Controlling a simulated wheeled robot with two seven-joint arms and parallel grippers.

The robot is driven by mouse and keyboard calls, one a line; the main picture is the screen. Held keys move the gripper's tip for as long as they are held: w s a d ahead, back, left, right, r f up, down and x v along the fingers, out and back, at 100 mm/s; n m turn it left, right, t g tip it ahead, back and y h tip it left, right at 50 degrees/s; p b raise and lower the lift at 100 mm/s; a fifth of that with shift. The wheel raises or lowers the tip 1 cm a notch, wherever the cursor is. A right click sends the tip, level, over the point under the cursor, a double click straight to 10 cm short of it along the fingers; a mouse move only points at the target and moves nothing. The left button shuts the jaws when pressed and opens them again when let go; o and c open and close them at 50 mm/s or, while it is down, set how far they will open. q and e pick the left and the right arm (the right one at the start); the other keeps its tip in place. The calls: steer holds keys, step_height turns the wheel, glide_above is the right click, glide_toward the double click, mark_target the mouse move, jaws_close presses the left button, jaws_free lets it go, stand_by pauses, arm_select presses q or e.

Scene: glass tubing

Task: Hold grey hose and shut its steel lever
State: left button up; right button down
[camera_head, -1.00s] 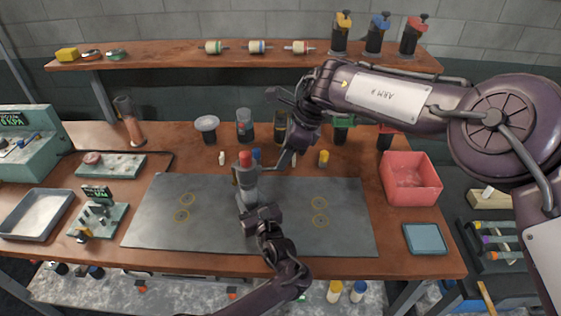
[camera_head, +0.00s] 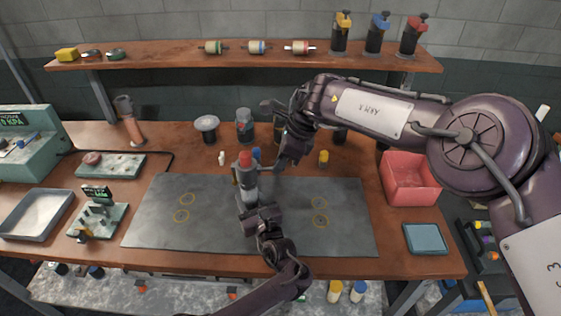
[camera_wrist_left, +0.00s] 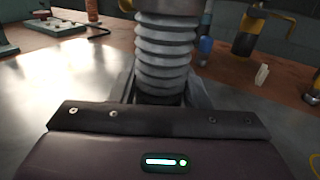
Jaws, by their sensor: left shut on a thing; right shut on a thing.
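My right gripper (camera_head: 278,164) is just right of the hose's top, shut on the steel lever (camera_head: 266,167), which is small and mostly covered by the fingers.
The dark mat (camera_head: 340,235) is mostly clear around the hose. Several jars and small bottles stand behind it. A red bin (camera_head: 410,182) and a blue pad (camera_head: 425,239) are at the right. A grey tray (camera_head: 35,214) and a gauge box (camera_head: 30,140) are at the left.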

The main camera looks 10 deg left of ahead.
steer(key=shift+f, duration=0.1)
steer(key=f+y, duration=0.1)
steer(key=y, duration=0.2)
steer(key=shift+d+f, duration=0.35)
steer(key=shift+d, duration=0.05)
steer(key=y, duration=0.1)
steer(key=f+y, duration=0.1)
steer(key=shift+f+g+y, duration=0.25)
steer(key=shift+g+y, duration=0.05)
steer(key=shift+y, duration=0.1)
steer(key=y, duration=0.2)
steer(key=f+y, duration=0.1)
steer(key=y, duration=0.1)
steer(key=a+f+y, duration=0.1)
steer(key=y, duration=0.1)
steer(key=shift+a+f, duration=0.1)
steer(key=shift+f, duration=0.3)
steer(key=c, duration=1.5)
jaws_free()
steer(key=shift+o, duration=0.2)
